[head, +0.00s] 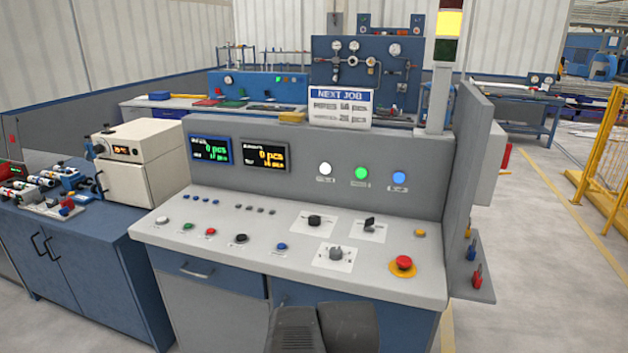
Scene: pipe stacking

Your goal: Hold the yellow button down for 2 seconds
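A small yellow button (419,233) sits on the right part of the console's sloping top (270,262), above and right of the red mushroom button (403,262) on its yellow-orange base. Nothing touches the yellow button. Dark grey parts, which look like my own arm, show at the bottom middle, in front of the console and well apart from the button. I cannot make out any gripper fingertips in the head view.
Rotary knobs (335,253) and a black switch (369,223) stand up left of the yellow button. An upright grey side panel (468,165) borders the console on the right. A signal tower (448,25) shows a lit yellow section.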

